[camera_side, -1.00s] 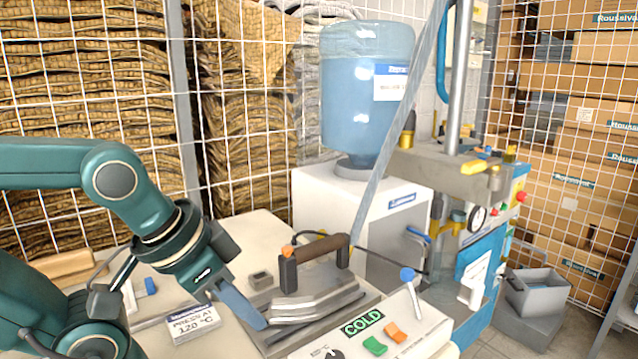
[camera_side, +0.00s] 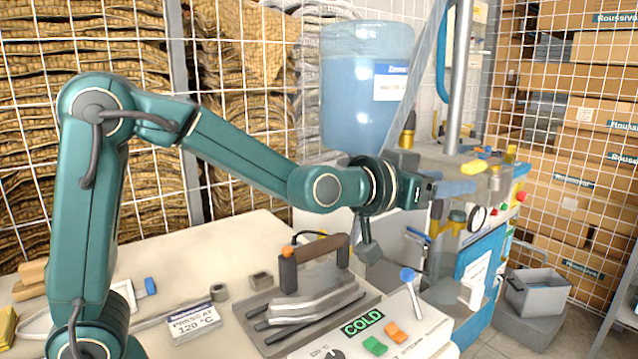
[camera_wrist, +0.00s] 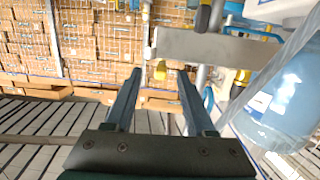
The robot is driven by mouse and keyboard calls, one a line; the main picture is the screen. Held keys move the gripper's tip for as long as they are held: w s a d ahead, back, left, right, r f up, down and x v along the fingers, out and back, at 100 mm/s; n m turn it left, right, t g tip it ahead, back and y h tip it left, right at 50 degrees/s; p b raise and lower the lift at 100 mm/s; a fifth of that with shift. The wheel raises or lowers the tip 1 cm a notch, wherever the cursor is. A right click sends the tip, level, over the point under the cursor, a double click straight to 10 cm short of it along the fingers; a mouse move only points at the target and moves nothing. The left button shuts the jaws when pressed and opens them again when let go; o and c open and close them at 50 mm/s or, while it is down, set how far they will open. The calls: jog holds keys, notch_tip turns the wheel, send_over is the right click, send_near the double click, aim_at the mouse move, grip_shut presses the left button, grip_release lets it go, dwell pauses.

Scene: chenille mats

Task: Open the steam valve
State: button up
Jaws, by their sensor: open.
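My gripper (camera_side: 458,187) is raised beside the grey press arm, with its fingers pointing right. In the wrist view its two fingers (camera_wrist: 156,76) are apart with nothing held. A yellow handle (camera_side: 474,167) sits at the end of the grey arm, just above and beyond my fingertips in the side view. A blue lever with yellow fittings (camera_side: 418,236) is lower on the machine, partly behind my gripper. The pictures do not show which of these is the steam valve.
The iron (camera_side: 315,278) rests on its plate near a control box (camera_side: 395,335) showing COLD and bearing a blue-knobbed lever (camera_side: 407,275). A blue water bottle (camera_side: 365,85) stands behind my wrist. A slanted clear tube (camera_side: 425,80) crosses nearby. A grey bin (camera_side: 537,295) is at right.

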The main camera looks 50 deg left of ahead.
aim_at(466, 169)
jog(key=shift+w+r+t+y, duration=0.2)
jog(key=shift+w+t, duration=0.25)
jog(key=shift+w, duration=0.3)
jog(key=shift+w+r+t+y, duration=0.2)
jog(key=shift+w+t, duration=0.25)
jog(key=shift+w, duration=2.7)
grip_shut()
